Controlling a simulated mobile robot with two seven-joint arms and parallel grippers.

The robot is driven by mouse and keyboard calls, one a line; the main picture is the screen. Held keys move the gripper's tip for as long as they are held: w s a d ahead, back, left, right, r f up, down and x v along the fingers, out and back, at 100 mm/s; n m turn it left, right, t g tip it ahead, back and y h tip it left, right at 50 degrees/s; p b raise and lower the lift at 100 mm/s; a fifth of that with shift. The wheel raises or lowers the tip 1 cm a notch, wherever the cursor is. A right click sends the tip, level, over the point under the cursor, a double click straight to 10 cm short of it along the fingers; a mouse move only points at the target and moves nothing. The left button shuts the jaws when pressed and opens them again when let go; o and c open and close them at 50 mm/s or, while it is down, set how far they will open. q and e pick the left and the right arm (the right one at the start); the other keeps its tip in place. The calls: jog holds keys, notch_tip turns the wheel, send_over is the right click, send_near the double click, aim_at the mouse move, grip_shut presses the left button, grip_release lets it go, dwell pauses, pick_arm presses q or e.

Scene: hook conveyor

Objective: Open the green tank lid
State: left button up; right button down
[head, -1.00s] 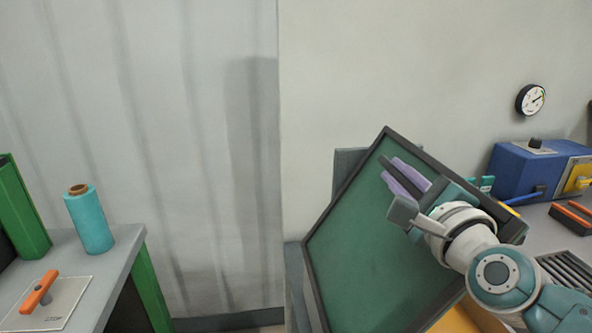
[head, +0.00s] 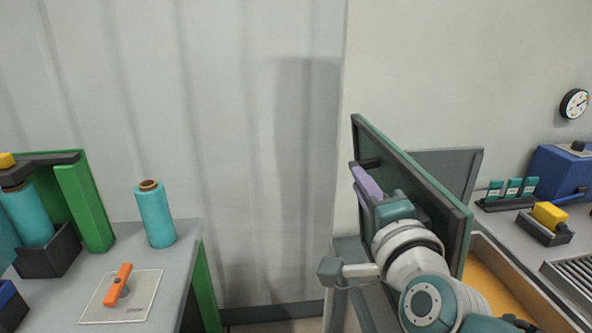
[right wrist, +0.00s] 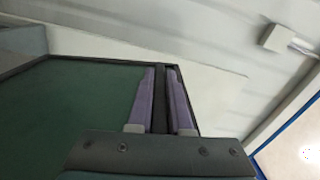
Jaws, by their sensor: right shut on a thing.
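The green tank lid (head: 392,157) is a flat panel with a dark frame, swung up to a steep tilt in the head view and seen at a narrow angle. It fills the left of the right wrist view (right wrist: 70,105). My right gripper (head: 364,172) is shut on the lid's dark bar, with purple fingers on both sides of it in the right wrist view (right wrist: 161,72). Below and right of the lid, an orange-yellow surface (head: 497,282) shows inside the tank's grey rim. The rest of the tank is largely hidden. My left gripper is not in view.
A left bench (head: 60,300) carries a teal spool (head: 155,215), an orange-handled plate (head: 120,297) and a green frame (head: 84,205). On the right bench stand teal-tagged items (head: 512,190), a yellow block (head: 550,215) and a blue box (head: 562,172). A grey panel (head: 452,170) stands behind the lid.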

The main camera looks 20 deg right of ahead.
jog(key=shift+w+a+f+n, duration=0.15)
jog(key=shift+a+n, duration=0.15)
jog(key=shift+a, duration=0.2)
jog(key=c, duration=0.8)
grip_release()
jog(key=shift+c, duration=0.2)
jog(key=v, duration=1)
